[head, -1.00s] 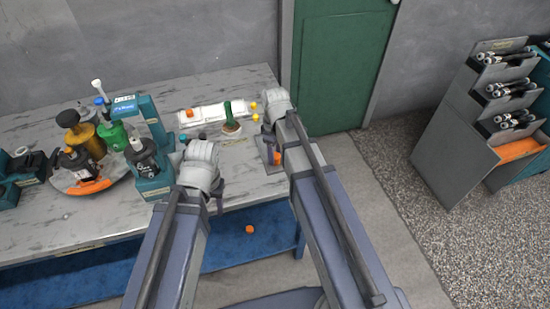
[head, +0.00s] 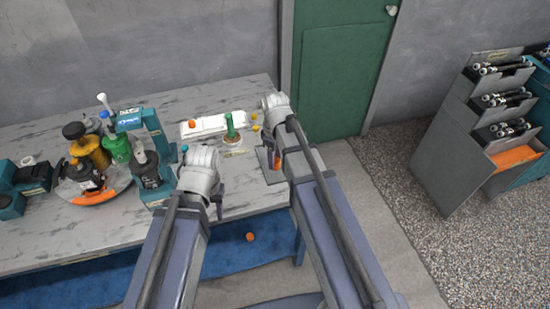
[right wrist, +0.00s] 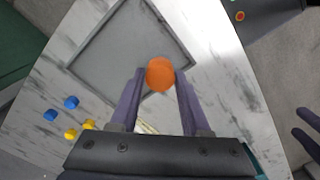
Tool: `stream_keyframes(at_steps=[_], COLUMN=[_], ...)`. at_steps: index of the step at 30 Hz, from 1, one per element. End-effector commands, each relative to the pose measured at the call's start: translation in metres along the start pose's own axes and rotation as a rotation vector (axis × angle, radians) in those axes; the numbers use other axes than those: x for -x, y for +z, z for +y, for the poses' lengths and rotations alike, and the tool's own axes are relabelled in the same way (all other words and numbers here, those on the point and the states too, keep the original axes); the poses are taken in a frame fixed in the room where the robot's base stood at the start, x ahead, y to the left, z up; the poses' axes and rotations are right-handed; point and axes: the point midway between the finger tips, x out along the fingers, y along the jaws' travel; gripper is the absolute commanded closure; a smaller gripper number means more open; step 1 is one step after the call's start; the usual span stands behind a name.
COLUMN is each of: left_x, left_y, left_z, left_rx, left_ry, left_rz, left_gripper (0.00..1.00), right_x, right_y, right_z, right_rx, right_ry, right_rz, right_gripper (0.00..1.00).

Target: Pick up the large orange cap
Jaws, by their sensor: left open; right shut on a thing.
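The large orange cap (right wrist: 160,73) is between the two fingertips of my right gripper (right wrist: 161,78), which is shut on it in the right wrist view. In the head view my right gripper (head: 277,160) is over the right end of the table, with the orange of the cap (head: 279,162) partly hidden by my arm. A grey square tray (right wrist: 128,45) lies behind the cap in the wrist view. I cannot tell how high the cap is above it. My left gripper (head: 218,206) is open and empty at the table's front edge.
A white tray (head: 215,123) with a small orange piece (head: 192,123) lies at the back. Small blue (right wrist: 71,102) and yellow (right wrist: 70,134) pieces lie near the grey tray. Bottles and a teal stand (head: 155,135) crowd the left. Another orange piece (head: 250,237) shows below the table edge.

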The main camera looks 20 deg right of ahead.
Motion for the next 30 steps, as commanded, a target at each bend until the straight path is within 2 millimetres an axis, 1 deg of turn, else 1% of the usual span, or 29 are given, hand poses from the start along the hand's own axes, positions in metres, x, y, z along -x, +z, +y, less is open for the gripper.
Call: stream_keyframes(at_steps=[1, 3, 9, 12, 16, 30], left_x=[0.016, 0.027, 0.057, 0.065, 0.068, 0.066], left_y=[0.001, 0.002, 0.003, 0.004, 0.004, 0.004], left_z=[-0.002, -0.003, -0.005, -0.006, -0.006, -0.006], left_rx=[0.0, 0.0, 0.0, 0.0, 0.0, 0.0], left_ry=[0.0, 0.0, 0.0, 0.0, 0.0, 0.0], left_rz=[0.0, 0.0, 0.0, 0.0, 0.0, 0.0], left_gripper=[0.5, 0.5, 0.5, 0.5, 0.5, 0.5], right_x=[0.016, 0.028, 0.057, 0.065, 0.068, 0.067], right_y=[0.0, 0.0, 0.0, 0.0, 0.0, 0.0], right_z=[0.0, 0.0, 0.0, 0.0, 0.0, 0.0], right_rx=[0.0, 0.0, 0.0, 0.0, 0.0, 0.0], right_ry=[0.0, 0.0, 0.0, 0.0, 0.0, 0.0], right_rz=[0.0, 0.0, 0.0, 0.0, 0.0, 0.0], right_gripper=[1.0, 1.0, 1.0, 1.0, 1.0, 1.0])
